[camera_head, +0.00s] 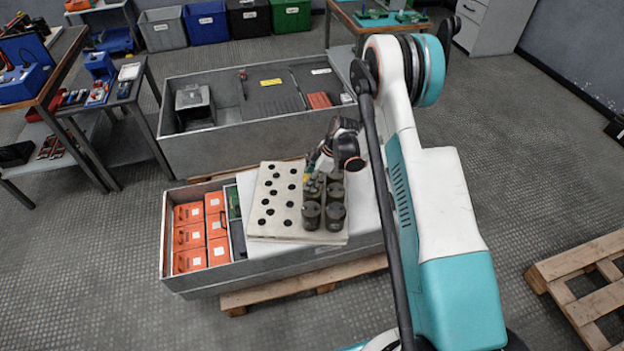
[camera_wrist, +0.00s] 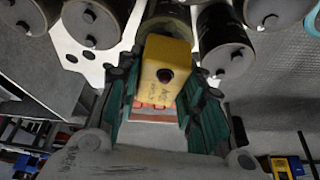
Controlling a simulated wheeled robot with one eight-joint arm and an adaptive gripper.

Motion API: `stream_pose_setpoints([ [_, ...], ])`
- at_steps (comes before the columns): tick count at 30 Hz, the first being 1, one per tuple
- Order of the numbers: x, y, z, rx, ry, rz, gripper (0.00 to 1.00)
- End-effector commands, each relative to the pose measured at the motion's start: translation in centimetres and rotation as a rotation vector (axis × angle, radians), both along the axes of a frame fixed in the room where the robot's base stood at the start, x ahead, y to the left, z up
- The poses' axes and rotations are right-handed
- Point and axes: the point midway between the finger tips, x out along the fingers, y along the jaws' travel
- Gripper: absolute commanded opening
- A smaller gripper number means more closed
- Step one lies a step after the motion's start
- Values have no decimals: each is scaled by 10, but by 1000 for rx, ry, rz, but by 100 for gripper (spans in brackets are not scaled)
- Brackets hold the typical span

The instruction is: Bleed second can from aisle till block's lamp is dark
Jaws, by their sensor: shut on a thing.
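My gripper (camera_head: 319,174) is over the group of dark cans (camera_head: 335,214) on the white perforated board (camera_head: 272,203). In the wrist view my gripper (camera_wrist: 165,92) is shut on a yellow block (camera_wrist: 167,55). The block has one round dark spot on its face, and no glow shows there. Its far end is in front of a dark can (camera_wrist: 168,13); whether they touch is hidden. Other cans with terminal studs are on the left (camera_wrist: 95,20) and right (camera_wrist: 224,42). The arm hides part of the group in the head view.
The board rests on a grey metal bin (camera_head: 265,277) with orange boxes (camera_head: 189,237) at its left, on a pallet (camera_head: 290,291). A second grey bin (camera_head: 250,138) stands behind. A shelf cart (camera_head: 110,100) is at left. Another pallet (camera_head: 585,285) lies at right.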

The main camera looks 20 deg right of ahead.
Motion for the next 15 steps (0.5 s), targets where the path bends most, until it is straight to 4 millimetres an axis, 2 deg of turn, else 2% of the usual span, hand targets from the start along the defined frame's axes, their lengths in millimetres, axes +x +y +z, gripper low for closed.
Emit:
stream_pose_setpoints([
  [15, 0, 0, -4, 0, 0, 0, 3],
])
